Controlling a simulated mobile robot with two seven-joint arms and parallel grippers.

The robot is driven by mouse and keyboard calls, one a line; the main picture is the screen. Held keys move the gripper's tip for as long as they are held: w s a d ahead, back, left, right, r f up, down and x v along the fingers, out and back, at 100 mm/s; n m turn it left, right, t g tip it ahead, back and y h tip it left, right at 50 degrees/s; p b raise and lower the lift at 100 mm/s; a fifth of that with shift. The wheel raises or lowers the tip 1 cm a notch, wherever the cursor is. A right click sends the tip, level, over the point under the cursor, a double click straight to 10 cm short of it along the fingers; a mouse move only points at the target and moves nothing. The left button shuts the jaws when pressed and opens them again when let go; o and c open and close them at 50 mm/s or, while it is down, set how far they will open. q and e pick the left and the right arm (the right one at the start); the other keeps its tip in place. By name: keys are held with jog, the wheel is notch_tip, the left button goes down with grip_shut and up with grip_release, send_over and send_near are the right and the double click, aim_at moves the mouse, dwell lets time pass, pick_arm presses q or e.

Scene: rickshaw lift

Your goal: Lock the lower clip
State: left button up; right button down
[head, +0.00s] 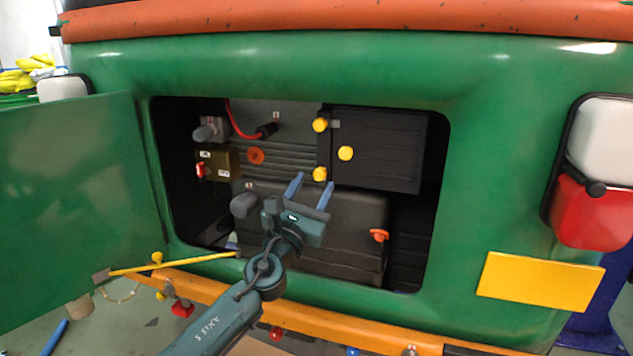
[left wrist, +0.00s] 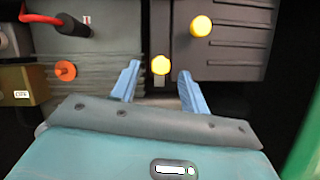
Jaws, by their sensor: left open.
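The lower clip (head: 320,174) has a yellow round knob and sits at the seam between the grey ribbed box and the black box inside the bay. It also shows in the left wrist view (left wrist: 160,64), framed between the two blue fingertips. My left gripper (head: 311,186) is open and empty, pointing into the bay just below the lower clip; contact cannot be told. The upper clip (head: 320,125) has a similar yellow knob above. A third yellow knob (head: 345,153) is on the black box (head: 390,150). My right gripper is in neither view.
The open green door (head: 75,205) stands at the left of the bay. A yellow rod (head: 175,263) runs from it to the bay's lower edge. A dark lower box (head: 345,220) with an orange knob (head: 379,235) lies below. A red cable (head: 241,128) crosses the ribbed box.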

aim_at(321, 178)
pick_arm(q)
jog(key=shift+x, duration=1.3)
jog(key=shift+c, duration=0.4)
jog(key=shift+f, duration=0.1)
grip_shut()
